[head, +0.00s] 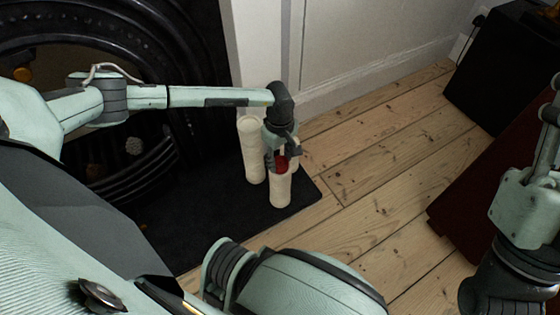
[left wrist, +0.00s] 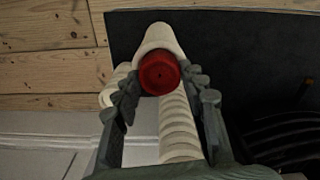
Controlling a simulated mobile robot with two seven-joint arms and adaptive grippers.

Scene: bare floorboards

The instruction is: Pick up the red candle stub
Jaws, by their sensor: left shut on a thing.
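The red candle stub (head: 281,163) is a short red cylinder at the top of the front cream pillar (head: 280,190) in the head view. My left gripper (head: 281,158) reaches down over it from above and is shut on it. In the left wrist view the stub's round red top (left wrist: 160,72) sits between the two fingers of my left gripper (left wrist: 159,86). I cannot tell whether the stub still touches the pillar. The fingers hide part of its sides. My right arm (head: 525,205) shows at the right edge, but its gripper is out of view.
Another cream pillar (head: 251,150) stands close to the left, and a third is partly hidden behind my gripper. They stand on a dark hearth slab (head: 215,220) before a black fireplace (head: 120,170).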

